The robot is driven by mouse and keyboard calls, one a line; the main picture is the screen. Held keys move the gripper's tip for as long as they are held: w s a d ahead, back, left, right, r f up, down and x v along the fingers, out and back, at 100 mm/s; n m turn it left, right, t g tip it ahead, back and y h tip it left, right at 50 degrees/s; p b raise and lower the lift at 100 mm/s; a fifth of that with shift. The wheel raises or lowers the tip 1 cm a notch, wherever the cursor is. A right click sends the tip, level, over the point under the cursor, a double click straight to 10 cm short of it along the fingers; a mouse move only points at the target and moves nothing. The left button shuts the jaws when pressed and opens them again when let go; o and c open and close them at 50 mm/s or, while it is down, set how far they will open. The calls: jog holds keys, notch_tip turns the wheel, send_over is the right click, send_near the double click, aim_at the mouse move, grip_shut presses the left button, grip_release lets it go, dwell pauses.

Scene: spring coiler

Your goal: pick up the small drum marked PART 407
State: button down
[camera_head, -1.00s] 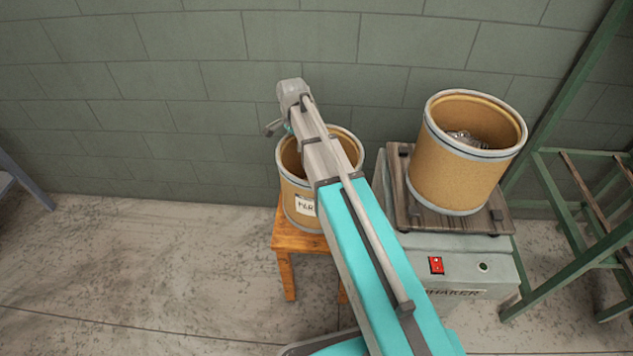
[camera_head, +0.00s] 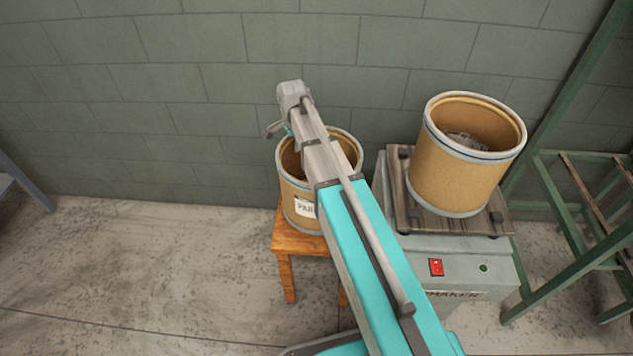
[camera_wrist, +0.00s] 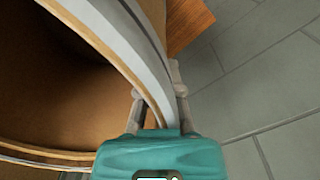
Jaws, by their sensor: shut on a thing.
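The small drum (camera_head: 297,190) is tan with a pale metal rim and stands upright on an orange wooden stool. Its white label (camera_head: 305,208) shows "PAR"; my arm hides the rest, so the number cannot be read. My arm reaches over this drum in the head view and covers part of its mouth. In the wrist view my gripper (camera_wrist: 159,98) is shut on the drum's rim (camera_wrist: 142,62), one finger inside the wall and one outside. The drum's inside looks empty where it shows.
The orange stool (camera_head: 290,243) bears the drum. To the right, a second, open tan drum (camera_head: 458,175) with metal pieces inside stands on a grey shaker (camera_head: 462,262) with a wooden top. A green frame (camera_head: 560,255) stands far right. A block wall is behind; floor at left is clear.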

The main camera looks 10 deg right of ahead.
jog(key=shift+r, duration=0.1)
dwell(0.3)
notch_tip(320, 180, up, 10)
jog(key=p, duration=1)
dwell(0.8)
